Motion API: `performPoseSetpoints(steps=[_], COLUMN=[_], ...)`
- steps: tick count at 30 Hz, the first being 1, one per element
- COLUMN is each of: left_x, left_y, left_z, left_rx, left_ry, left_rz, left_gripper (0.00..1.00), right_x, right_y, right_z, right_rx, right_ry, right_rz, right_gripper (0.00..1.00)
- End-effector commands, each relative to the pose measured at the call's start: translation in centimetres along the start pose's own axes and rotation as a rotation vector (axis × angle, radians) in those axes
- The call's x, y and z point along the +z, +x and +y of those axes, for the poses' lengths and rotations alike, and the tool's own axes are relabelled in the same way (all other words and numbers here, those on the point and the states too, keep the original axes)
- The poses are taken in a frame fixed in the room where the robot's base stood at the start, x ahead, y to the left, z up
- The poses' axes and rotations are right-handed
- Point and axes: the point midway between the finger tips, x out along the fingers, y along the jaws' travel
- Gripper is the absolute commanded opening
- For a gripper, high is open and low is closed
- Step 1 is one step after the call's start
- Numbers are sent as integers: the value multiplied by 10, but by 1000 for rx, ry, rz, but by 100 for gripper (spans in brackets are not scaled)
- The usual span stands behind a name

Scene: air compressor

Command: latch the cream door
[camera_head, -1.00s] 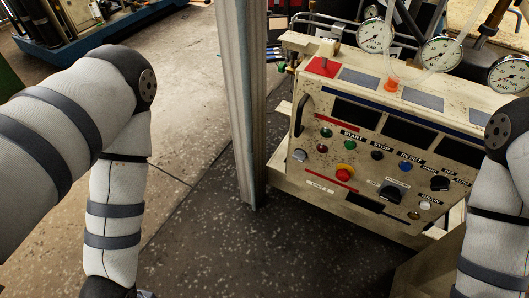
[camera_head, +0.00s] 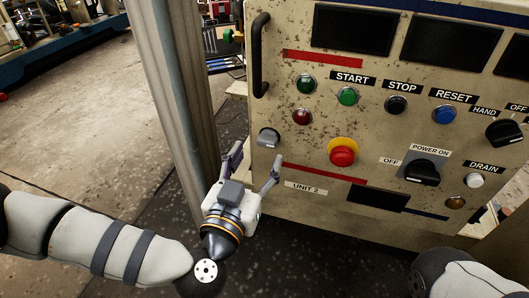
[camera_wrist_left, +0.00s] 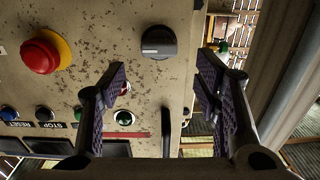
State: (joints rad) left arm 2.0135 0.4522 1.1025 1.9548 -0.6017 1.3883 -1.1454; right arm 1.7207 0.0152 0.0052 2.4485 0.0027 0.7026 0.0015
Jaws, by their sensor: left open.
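The cream door (camera_head: 235,200) is the worn front panel of the control cabinet, with a black bar handle (camera_head: 258,55) at its upper left. A grey latch knob (camera_head: 269,138) sits at its left edge; its grip bar lies roughly crosswise in the left wrist view (camera_wrist_left: 159,42). I cannot tell whether the door is fully flush. My left gripper (camera_head: 254,158) is open and empty just below the knob. In the left wrist view its fingers (camera_wrist_left: 163,72) stand apart, with the knob ahead between and beyond them. My right gripper is out of view; only part of its arm shows.
A red emergency button (camera_head: 343,154) with a yellow collar is right of the knob, among several buttons and the power switch (camera_head: 423,170). A grey metal post (camera_head: 172,80) stands close left of the cabinet. Open floor (camera_head: 80,120) lies farther left.

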Motion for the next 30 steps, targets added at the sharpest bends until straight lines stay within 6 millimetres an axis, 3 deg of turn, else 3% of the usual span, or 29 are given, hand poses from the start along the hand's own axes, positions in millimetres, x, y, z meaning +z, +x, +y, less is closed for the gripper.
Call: performPoseSetpoints(steps=[3, 7, 17, 24, 30], left_x=[6, 5, 1, 1, 1], left_y=[27, 46, 54, 54, 54], left_z=[0, 1, 1, 1, 1], left_rx=[0, 1, 3, 3, 3], left_ry=[-2, -2, -1, -2, -8], left_rz=[-3, -3, -3, -4, -4], left_gripper=[57, 57, 57, 9, 9], right_x=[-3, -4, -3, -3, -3], right_y=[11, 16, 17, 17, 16], right_z=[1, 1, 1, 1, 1], right_rx=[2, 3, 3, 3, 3], right_ry=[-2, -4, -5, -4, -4], right_rz=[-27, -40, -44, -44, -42], right_gripper=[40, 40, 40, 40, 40])
